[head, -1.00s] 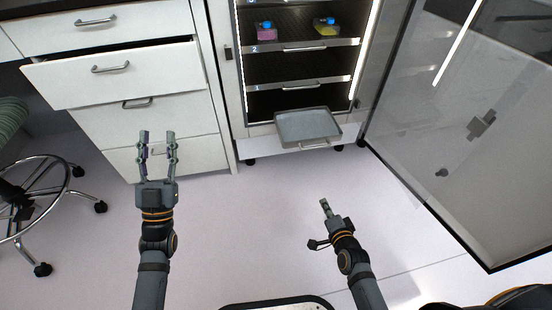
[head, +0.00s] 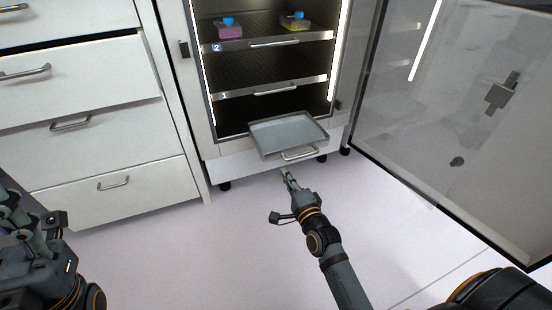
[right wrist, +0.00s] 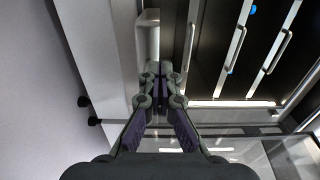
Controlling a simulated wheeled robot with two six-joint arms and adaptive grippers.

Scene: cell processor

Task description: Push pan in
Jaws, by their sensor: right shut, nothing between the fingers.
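The pan (head: 288,134) is a shallow grey tray with a bar handle on its front. In the head view it juts out from the lowest level of the open cabinet. My right gripper (head: 288,174) is just below and in front of the pan's handle, apart from it as far as I can tell. Its fingers are shut and empty; the right wrist view shows them together (right wrist: 157,76). My left gripper (head: 18,222) is at the left edge of the head view, partly cut off, far from the pan.
White drawers (head: 110,185) stand at the left. The floor in front is clear.

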